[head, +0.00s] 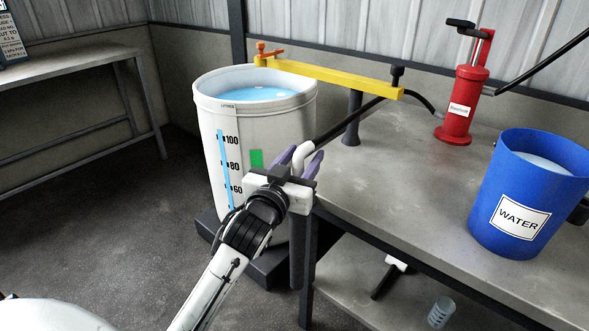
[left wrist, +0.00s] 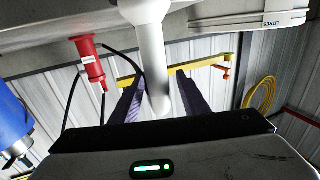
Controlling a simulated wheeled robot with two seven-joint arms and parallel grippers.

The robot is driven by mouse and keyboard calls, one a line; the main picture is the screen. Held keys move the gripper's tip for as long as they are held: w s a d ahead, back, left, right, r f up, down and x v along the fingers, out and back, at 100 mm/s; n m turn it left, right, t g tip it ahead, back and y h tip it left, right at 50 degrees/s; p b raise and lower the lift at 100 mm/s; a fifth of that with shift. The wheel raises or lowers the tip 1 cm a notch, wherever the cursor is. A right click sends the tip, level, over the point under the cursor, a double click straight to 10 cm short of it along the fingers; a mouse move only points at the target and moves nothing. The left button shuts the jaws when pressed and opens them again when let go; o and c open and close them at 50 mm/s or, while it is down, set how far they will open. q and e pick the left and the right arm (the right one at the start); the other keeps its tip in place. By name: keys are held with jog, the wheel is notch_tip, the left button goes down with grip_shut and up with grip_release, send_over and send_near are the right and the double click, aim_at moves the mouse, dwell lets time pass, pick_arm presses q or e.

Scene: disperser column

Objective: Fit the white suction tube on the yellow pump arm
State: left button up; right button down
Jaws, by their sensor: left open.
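The white suction tube (head: 301,152) shows as a bent white piece at the table's left edge, joined to a black hose; it also shows in the left wrist view (left wrist: 152,50). My left gripper (head: 304,158) is open, with its purple fingers on either side of the tube. Gaps to the tube show in the left wrist view (left wrist: 160,88). The yellow pump arm (head: 325,74) lies level above the table and reaches over the white barrel, behind my gripper. It carries an orange tap (head: 268,52) and a black knob (head: 397,74). My right gripper is out of view.
The white barrel (head: 213,150) of blue liquid stands left of the table (head: 400,190). A red pump (head: 462,105) and a blue WATER bucket (head: 487,190) stand on the table. Its middle is clear. A clear cup (head: 440,312) sits on the lower shelf.

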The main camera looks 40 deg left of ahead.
pick_arm(q)
jog(key=shift+x, duration=0.8)
jog(key=shift+c, duration=0.3)
grip_shut()
